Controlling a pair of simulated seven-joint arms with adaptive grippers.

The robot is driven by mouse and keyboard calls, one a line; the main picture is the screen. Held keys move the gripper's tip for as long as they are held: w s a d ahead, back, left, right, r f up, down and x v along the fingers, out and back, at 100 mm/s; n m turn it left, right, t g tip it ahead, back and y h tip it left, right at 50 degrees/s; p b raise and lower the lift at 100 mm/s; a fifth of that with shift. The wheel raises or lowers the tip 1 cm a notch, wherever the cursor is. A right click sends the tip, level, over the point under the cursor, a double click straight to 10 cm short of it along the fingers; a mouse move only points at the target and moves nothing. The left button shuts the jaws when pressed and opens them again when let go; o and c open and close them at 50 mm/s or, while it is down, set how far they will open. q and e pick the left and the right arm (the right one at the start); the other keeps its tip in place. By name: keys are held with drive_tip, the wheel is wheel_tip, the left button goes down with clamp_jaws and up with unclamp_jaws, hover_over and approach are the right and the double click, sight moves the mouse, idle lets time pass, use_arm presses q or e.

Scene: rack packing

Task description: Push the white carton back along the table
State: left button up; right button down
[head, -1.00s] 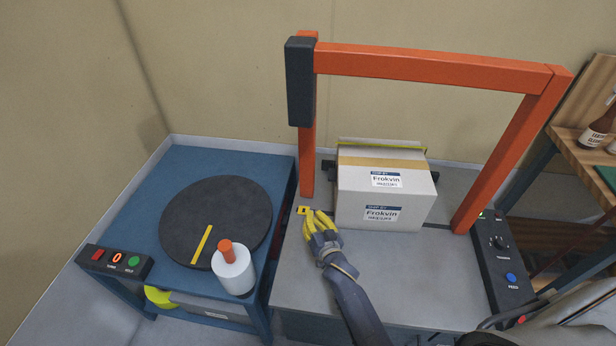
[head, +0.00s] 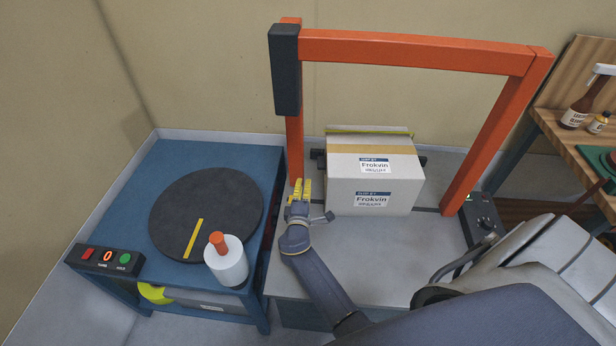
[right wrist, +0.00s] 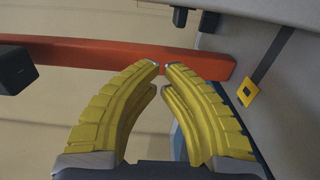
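The white carton (head: 345,201) stands upright on the grey table (head: 385,255), inside the orange frame. It has tan tape on top and "Frokvin" labels. My right gripper (head: 300,185) has yellow fingers and is just left of the carton, near the frame's left post. In the right wrist view, its curved fingertips (right wrist: 162,67) nearly meet, with nothing between them. I see no contact between the fingers and the carton. My left gripper is out of view.
The orange frame (head: 410,52) arches over the carton, with a dark box (head: 285,70) on its left post. A blue stand (head: 160,165) with a dark turntable (head: 190,195) and white cylinder (head: 227,268) is at left. A control panel (head: 484,220) stands right. The table before the carton is clear.

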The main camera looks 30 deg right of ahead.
drive_tip(key=w+d, duration=0.6)
drive_tip(key=d, duration=0.3)
idle(0.5)
drive_tip(key=shift+s+d, duration=0.25)
drive_tip(key=shift+d, duration=0.4)
drive_tip(key=shift+s+d, duration=0.25)
drive_tip(key=shift+d, duration=0.4)
